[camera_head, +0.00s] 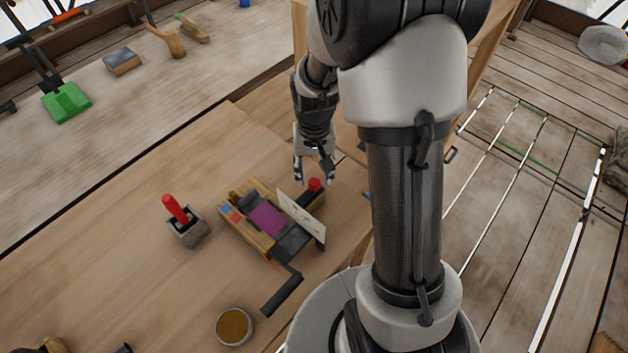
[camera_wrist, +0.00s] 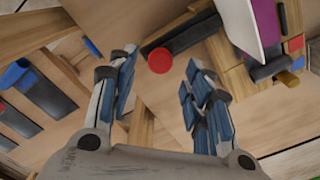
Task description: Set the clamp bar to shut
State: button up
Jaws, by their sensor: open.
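A wooden fixture (camera_head: 238,230) with a purple block stands on the wooden bench. Beside a white marked plate (camera_head: 302,218) on it is a dark bar with a round red knob (camera_head: 315,184), which looks like the clamp bar. In the wrist view the red knob (camera_wrist: 160,60) ends the dark bar (camera_wrist: 195,34), which reaches up and right along the wood. My gripper (camera_head: 314,176) points down near the knob. In the wrist view its fingers (camera_wrist: 161,72) are spread, with the knob seen between their tips. Nothing is held, and I see no contact.
A red lever on a grey box (camera_head: 187,233) stands left of the fixture. A black handle (camera_head: 282,294) juts from its front. A round bowl (camera_head: 234,326) sits at the bench front. A green brush (camera_head: 66,102) and other tools lie on the back counter. The bench left of the box is clear.

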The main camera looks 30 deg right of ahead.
aim_at(314, 181)
jog(key=shift+f+b, duration=0.35)
jog(key=shift+f, duration=1.25)
grip_shut()
